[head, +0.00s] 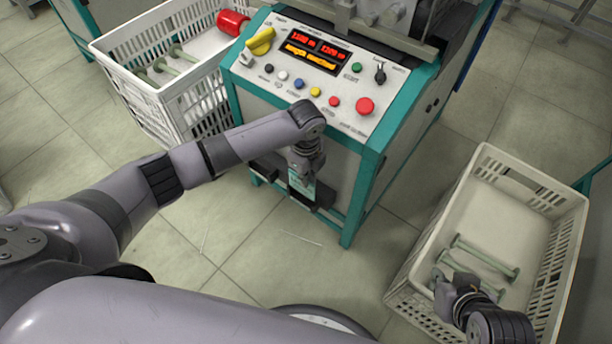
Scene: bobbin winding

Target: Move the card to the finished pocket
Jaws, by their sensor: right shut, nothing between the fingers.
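A small pale card with a teal band (301,186) shows at the front of the winding machine (340,165), just below my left gripper (304,178). My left gripper points down in front of the machine's front panel, its fingers at the card's upper part. Whether they grip it or only overlap it is unclear. A dark piece beside the card is too small to tell as finger or pocket. I cannot make out a finished pocket. My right gripper (450,290) is shut and empty, low over the right crate (478,165), near the green spools (486,256).
The left white crate (165,100) holds several green spools and a red spool (233,22). The machine's control panel (315,75) has lit displays, colored buttons and a yellow handle (261,41). Tiled floor (270,250) lies clear between machine and right crate.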

